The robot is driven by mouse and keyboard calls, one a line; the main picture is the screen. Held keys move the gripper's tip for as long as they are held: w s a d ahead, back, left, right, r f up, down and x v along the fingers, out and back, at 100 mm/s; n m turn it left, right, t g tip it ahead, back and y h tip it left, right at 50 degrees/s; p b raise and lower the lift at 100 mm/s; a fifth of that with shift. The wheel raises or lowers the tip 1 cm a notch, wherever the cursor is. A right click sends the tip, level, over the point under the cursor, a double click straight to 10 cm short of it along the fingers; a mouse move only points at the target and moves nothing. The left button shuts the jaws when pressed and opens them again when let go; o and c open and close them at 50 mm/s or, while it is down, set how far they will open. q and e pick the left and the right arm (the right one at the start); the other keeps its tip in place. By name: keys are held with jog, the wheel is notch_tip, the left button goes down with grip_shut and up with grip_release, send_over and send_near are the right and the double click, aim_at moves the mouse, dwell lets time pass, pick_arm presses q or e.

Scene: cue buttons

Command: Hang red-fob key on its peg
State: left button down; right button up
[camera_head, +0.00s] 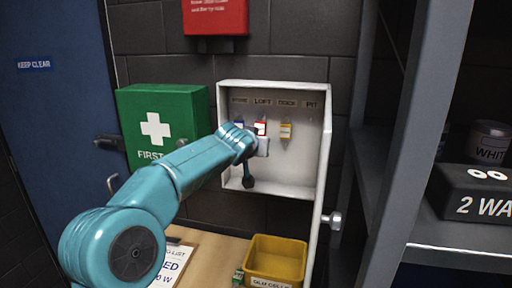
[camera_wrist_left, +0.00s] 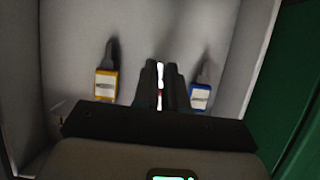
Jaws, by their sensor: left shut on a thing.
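The red-fob key (camera_head: 260,128) shows in the head view at the tip of my left gripper (camera_head: 261,143), inside the open white key cabinet (camera_head: 275,183). It is under the LOFT label, between a blue-fob key (camera_head: 239,125) and a yellow-fob key (camera_head: 286,131). The yellow-fob key (camera_wrist_left: 105,85) hangs to the left and the blue-fob key (camera_wrist_left: 200,97) to the right. I cannot tell whether the red-fob key touches its peg.
The cabinet door (camera_head: 320,190) stands open at the right. A green first aid box (camera_head: 185,110) is at the left. A yellow bin (camera_head: 276,258) and a paper list (camera_head: 172,262) lie on the wooden surface below. Grey shelving (camera_head: 395,130) stands at the right.

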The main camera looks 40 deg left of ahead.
dwell(0.3)
pick_arm(q)
jog(key=c, duration=1.1)
grip_release()
jog(key=b+v, duration=0.5)
jog(key=v, duration=1.1)
jog(key=shift+b, duration=0.3)
jog(key=shift+s, duration=0.1)
